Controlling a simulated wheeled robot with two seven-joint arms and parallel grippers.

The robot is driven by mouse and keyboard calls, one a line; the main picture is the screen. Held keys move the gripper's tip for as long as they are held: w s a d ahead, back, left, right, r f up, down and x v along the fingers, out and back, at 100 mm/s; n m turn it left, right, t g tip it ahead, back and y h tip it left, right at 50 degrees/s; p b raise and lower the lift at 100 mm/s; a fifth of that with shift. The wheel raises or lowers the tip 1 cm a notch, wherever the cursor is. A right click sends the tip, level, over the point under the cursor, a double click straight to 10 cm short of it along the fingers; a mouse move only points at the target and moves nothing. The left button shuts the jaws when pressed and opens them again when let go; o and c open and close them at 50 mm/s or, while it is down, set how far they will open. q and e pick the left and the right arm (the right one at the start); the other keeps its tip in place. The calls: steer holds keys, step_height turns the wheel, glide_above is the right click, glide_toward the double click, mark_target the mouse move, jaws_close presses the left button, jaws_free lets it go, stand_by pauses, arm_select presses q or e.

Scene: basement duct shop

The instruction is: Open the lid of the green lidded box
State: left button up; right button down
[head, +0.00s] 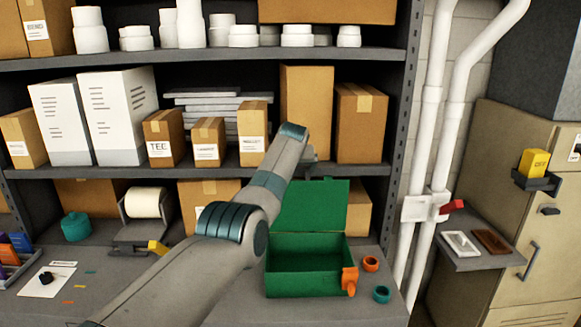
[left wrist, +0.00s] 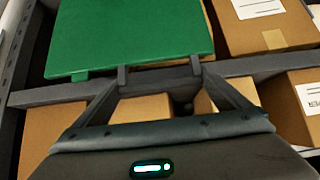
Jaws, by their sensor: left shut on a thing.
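The green box (head: 308,283) stands on the worktop. Its green lid (head: 314,206) is raised at the back, about upright, and the inside of the box shows. My left arm reaches in from the left, and my left gripper (head: 311,172) is at the lid's top edge, mostly hidden by the wrist. In the left wrist view the fingertips of my left gripper (left wrist: 160,73) meet the edge of the green lid (left wrist: 130,35), and the gripper is shut on it. An orange part (head: 349,280) sits at the box's front right corner. My right gripper is not in view.
An orange ring (head: 371,263) and a teal ring (head: 381,294) lie right of the box. Shelves with cardboard boxes (head: 361,123) rise close behind the lid. White pipes (head: 428,140) stand at the right. A paper roll (head: 146,203) is at the left.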

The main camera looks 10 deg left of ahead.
arm_select(q)
steer(key=shift+s+d+f, duration=0.1)
steer(key=shift+s+f, duration=0.15)
steer(key=shift+f, duration=0.05)
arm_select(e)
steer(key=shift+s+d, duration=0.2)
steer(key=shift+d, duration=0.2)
arm_select(q)
steer(key=o, duration=1.2)
steer(key=shift+c, duration=0.2)
steer(key=shift+w, duration=0.15)
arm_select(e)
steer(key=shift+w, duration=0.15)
arm_select(q)
steer(key=shift+r, duration=0.15)
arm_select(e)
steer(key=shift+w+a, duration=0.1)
arm_select(q)
steer(key=b+v, duration=0.9)
steer(key=v, duration=0.8)
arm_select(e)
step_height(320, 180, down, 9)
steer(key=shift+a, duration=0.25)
